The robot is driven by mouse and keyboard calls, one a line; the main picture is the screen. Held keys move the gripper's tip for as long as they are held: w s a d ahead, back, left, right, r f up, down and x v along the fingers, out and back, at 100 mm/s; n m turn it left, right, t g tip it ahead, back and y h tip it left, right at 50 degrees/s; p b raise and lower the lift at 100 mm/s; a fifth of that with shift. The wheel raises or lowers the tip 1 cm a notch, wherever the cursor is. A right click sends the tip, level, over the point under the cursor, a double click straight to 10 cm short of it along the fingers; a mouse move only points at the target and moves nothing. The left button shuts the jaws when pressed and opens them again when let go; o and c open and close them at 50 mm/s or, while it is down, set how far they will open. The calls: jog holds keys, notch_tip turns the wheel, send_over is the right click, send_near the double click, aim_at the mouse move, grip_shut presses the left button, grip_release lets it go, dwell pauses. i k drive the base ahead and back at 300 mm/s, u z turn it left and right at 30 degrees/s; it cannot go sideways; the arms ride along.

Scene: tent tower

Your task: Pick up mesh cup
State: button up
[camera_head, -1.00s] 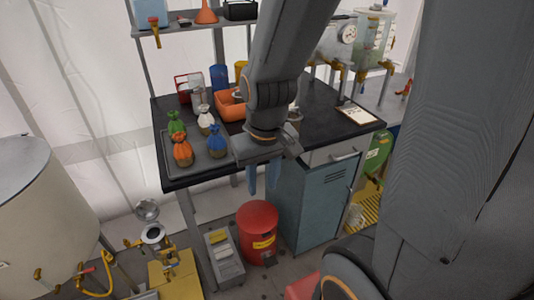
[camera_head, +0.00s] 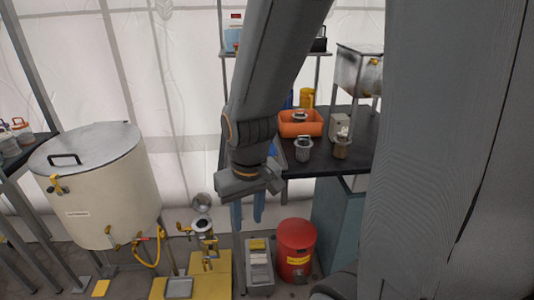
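A grey metal cup (camera_head: 303,150), which looks like the mesh cup, stands upright near the front edge of the black-topped bench (camera_head: 312,165). A browner metal cup (camera_head: 342,149) stands to its right; the mesh is too small to make out for sure on either. My gripper (camera_head: 248,218) points down with its two blue fingers apart and nothing seen between them. In the picture it is left of and below the cups, in front of the bench.
An orange tub (camera_head: 292,128) with a metal piece in it sits behind the cups. A red bin (camera_head: 296,250) and a grey box (camera_head: 259,270) stand on the floor below. A large cream tank (camera_head: 105,195) and a yellow stand (camera_head: 205,275) are at left.

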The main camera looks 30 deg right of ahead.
aim_at(303, 146)
jog(key=u, duration=0.15)
jog(key=i, duration=0.85)
jog(key=z, duration=3)
